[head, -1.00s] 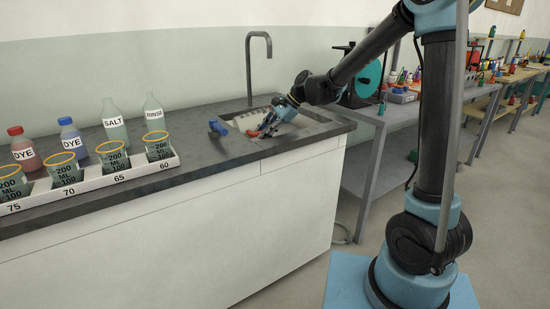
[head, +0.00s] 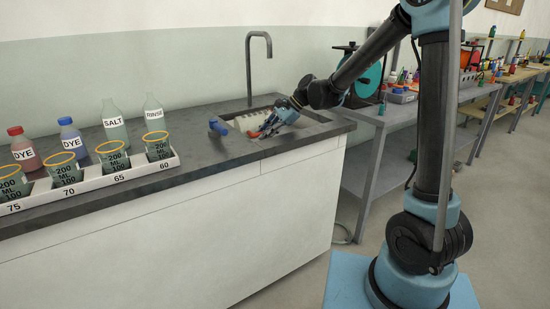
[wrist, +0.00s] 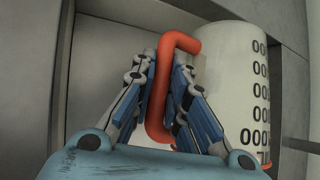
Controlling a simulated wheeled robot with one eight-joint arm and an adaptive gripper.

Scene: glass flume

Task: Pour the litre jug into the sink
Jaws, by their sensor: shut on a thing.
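The litre jug (wrist: 230,85) is white with black markings and an orange-red handle (wrist: 158,95). In the wrist view my gripper (wrist: 170,90) is shut on that handle, one finger on each side, with the jug's body to the right. In the head view my gripper (head: 268,127) is low over the sink (head: 322,121), and the jug (head: 250,121) is a small pale shape beside it, partly hidden by the fingers. I cannot tell how far the jug is tilted, or see its mouth or any liquid.
A tall grey tap (head: 248,75) rises behind the sink. Further left stand several labelled bottles (head: 115,122) and a white rack (head: 120,177) of beakers. A shelf unit is at right.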

